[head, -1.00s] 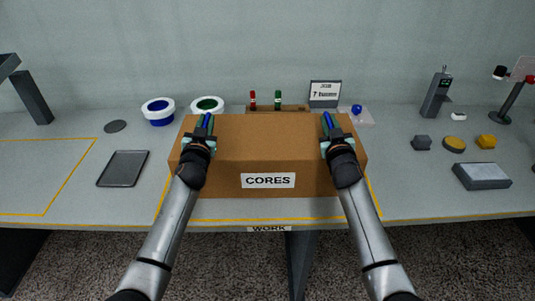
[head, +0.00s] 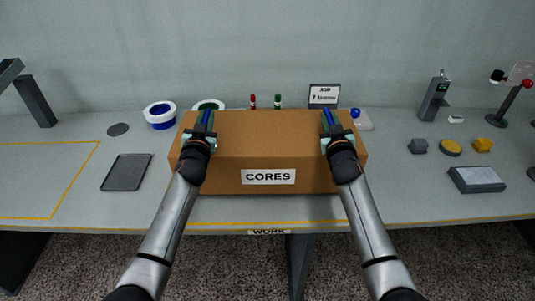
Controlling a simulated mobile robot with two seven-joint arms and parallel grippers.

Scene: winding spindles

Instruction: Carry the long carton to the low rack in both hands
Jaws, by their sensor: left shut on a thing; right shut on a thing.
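The long carton (head: 267,152) is a brown box with a white label reading CORES on its front. It is in the middle of the head view, over the work table (head: 420,208). My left gripper (head: 203,122) is shut on the carton near its left end. My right gripper (head: 331,122) is shut on it near its right end. The carton looks level. I cannot tell how far it is above the table top. Its far side is hidden, and I see no low rack in this view.
Behind the carton are a blue-cored ring (head: 160,115), a partly hidden green-cored ring (head: 209,105) and a small sign (head: 324,95). A dark tray (head: 126,172) lies at left, a grey block (head: 477,179) at right. Yellow lines mark the table; its front strip is clear.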

